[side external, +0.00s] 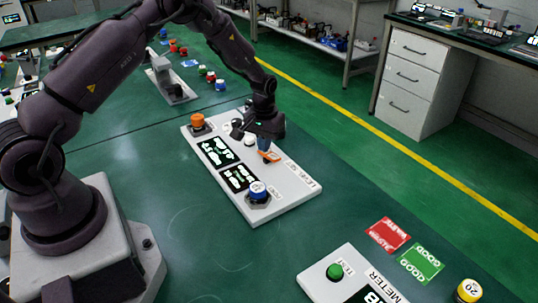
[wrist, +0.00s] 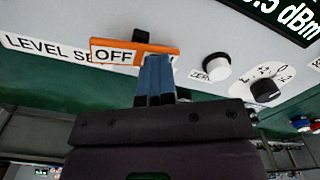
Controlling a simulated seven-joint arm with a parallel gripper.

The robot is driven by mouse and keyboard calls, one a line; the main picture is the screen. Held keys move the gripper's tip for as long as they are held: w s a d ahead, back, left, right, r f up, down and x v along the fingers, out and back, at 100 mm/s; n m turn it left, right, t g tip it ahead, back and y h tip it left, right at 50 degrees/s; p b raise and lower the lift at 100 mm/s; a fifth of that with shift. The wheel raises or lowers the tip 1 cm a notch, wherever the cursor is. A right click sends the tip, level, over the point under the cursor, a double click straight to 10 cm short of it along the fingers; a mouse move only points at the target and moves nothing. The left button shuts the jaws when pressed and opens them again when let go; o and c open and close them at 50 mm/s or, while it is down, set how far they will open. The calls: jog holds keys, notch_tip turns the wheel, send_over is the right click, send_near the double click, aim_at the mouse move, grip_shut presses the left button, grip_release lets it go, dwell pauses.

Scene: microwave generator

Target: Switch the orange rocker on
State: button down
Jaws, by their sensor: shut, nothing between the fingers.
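The orange rocker (side external: 270,157) is on the right edge of the white generator panel (side external: 292,193), beside the LEVEL SET label. In the wrist view the rocker (wrist: 124,42) shows a white OFF label on its left half. The label on its right half is mostly hidden behind my fingers. My gripper (side external: 264,146) is shut and empty, pointing down at the rocker. In the wrist view the blue fingertips of my gripper (wrist: 156,60) are over the rocker's right half, touching or very close; I cannot tell which.
A white knob (wrist: 216,66) and a black knob (wrist: 264,91) sit right of the rocker in the wrist view. The panel also carries an orange knob (side external: 197,121), a blue knob (side external: 258,190) and dark displays (side external: 239,178). A meter box (side external: 322,283) stands nearer the camera.

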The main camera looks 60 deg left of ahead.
aim_at(257, 162)
jog(key=shift+r, duration=3.45)
jog(key=s+d+r+m+t, duration=0.2)
jog(key=s+d+r, duration=0.2)
jog(key=s+r, duration=0.4)
jog(key=s+d+r+m+t, duration=0.1)
jog(key=s+d+r, duration=0.3)
jog(key=s+r, duration=0.4)
jog(key=s+d+r+m+t, duration=0.2)
jog(key=s+d+r, duration=0.3)
jog(key=s+r, duration=0.3)
jog(key=shift+s+m+t, duration=0.3)
jog(key=shift+s+m, duration=0.2)
jog(key=shift+s, duration=0.45)
